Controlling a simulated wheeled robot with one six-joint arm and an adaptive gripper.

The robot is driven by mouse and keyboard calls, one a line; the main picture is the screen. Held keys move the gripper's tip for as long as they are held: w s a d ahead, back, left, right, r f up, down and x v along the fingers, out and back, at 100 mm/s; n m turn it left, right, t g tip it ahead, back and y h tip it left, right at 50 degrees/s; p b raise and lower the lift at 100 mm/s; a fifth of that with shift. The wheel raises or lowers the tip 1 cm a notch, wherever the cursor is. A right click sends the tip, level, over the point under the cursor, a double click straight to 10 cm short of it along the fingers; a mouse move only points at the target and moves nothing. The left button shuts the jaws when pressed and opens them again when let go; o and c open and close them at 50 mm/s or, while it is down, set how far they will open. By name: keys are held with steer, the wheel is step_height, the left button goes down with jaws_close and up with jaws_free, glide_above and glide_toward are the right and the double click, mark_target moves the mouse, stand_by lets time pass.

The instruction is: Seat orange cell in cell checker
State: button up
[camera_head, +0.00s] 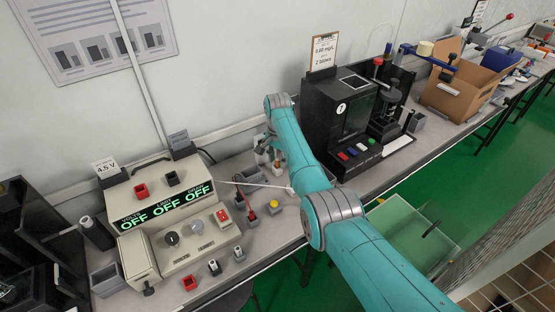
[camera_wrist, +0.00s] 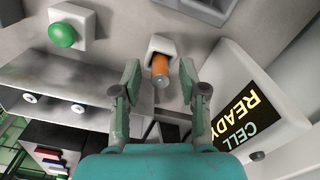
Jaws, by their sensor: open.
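The orange cell (camera_wrist: 160,66) shows in the wrist view, standing out of a small white holder (camera_wrist: 161,45) with its metal end towards the camera. My gripper (camera_wrist: 159,80) is open, with one finger on each side of the cell; I cannot tell whether either touches it. The cell checker (camera_wrist: 255,85) appears to be the white unit at the right of the wrist view, its dark screen reading "CELL READY" in yellow. Its cell slot is not clearly visible.
A green button on a white base (camera_wrist: 62,34) and a metal plate (camera_wrist: 55,85) lie left in the wrist view. In the head view, a beige supply unit (camera_head: 165,262) reading OFF stands left, a black tester (camera_head: 325,110) right. A cardboard box (camera_head: 462,88) stands farther right.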

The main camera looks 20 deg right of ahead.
mark_target(278, 159)
step_height(278, 159, up, 12)
stand_by(0.6)
steer(key=shift+r, duration=0.1)
